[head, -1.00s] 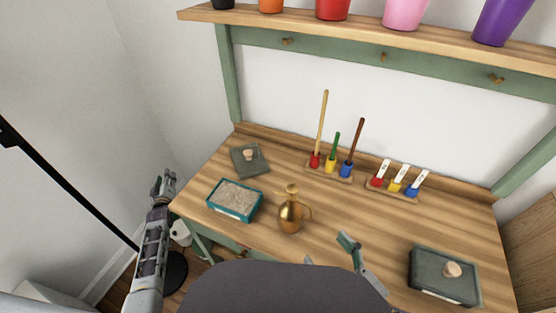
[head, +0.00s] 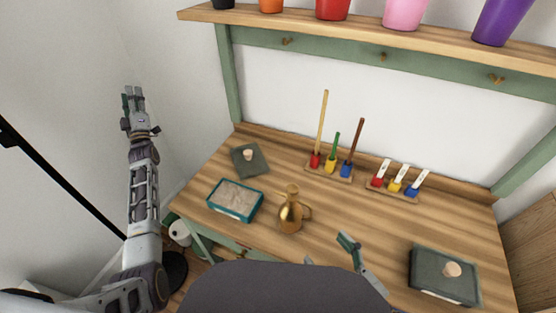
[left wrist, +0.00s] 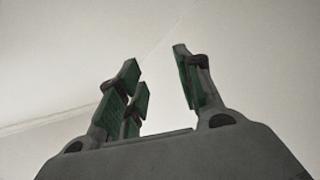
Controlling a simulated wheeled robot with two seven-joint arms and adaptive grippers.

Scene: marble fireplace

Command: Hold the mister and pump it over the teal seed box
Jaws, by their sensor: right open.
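The brass mister (head: 290,214) stands upright on the wooden bench, its handle on the right side. The teal seed box (head: 212,202), an open box of pale soil with a label on its front, lies just left of the mister. My left gripper (head: 133,92) is raised off the bench's left end, well away from both. In the left wrist view its fingers (left wrist: 156,78) are apart with nothing between them. My right gripper (head: 328,250) is open and empty at the bench's front, right of the mister and not touching it. Its lower part is hidden by my body.
A grey lidded box (head: 444,286) sits at the right. A grey lid (head: 244,168) with a knob lies behind the teal box. Tool racks (head: 330,172) and (head: 392,192) line the back. Pots (head: 334,8) stand on a shelf above. The bench's middle is clear.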

